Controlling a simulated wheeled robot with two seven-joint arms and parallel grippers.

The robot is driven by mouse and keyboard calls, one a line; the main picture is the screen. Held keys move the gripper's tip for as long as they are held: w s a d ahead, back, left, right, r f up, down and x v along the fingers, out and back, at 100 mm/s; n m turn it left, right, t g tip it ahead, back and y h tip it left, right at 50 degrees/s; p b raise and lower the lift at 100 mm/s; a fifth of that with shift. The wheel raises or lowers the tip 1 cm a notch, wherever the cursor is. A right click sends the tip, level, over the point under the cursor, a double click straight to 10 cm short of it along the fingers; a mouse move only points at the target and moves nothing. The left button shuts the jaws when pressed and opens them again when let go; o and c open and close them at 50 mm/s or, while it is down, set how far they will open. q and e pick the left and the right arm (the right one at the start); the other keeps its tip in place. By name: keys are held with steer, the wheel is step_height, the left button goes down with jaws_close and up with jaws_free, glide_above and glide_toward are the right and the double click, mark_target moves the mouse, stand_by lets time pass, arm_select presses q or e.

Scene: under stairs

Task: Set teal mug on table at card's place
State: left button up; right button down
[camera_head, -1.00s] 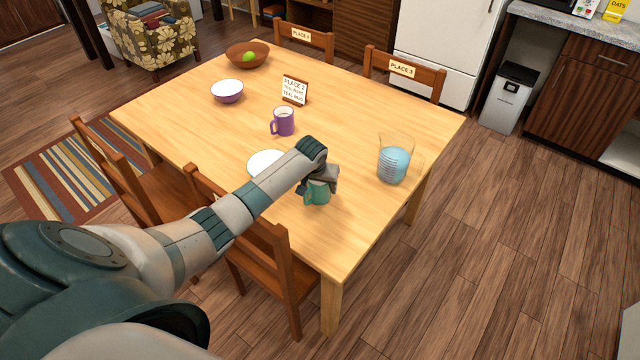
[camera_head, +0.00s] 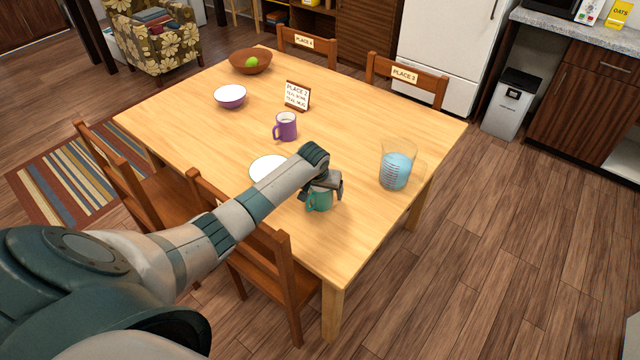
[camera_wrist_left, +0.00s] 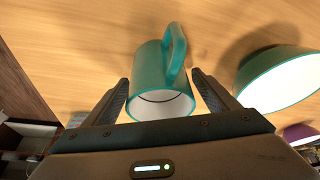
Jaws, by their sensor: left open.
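The teal mug (camera_head: 319,200) stands on the wooden table (camera_head: 360,135) near its front corner. In the left wrist view the mug (camera_wrist_left: 152,72) has a white inside and its handle toward the upper right. My left gripper (camera_head: 325,190) is open, with its two fingers on either side of the mug; gaps show beside it in the left wrist view. The place card (camera_head: 297,96) stands farther back on the table and reads PLACE 2, with smaller lines that seem to name a teal bowl and a teal mug. My right gripper is not in view.
A teal bowl with a white inside (camera_wrist_left: 285,82) sits close beside the mug, partly behind my arm in the head view. A purple mug (camera_head: 286,127), purple bowl (camera_head: 230,96), brown fruit bowl (camera_head: 250,62) and measuring jug (camera_head: 396,165) stand on the table. Chairs surround it.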

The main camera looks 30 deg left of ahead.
arm_select(q)
steer(key=b+v, duration=0.1)
steer(key=v, duration=1.1)
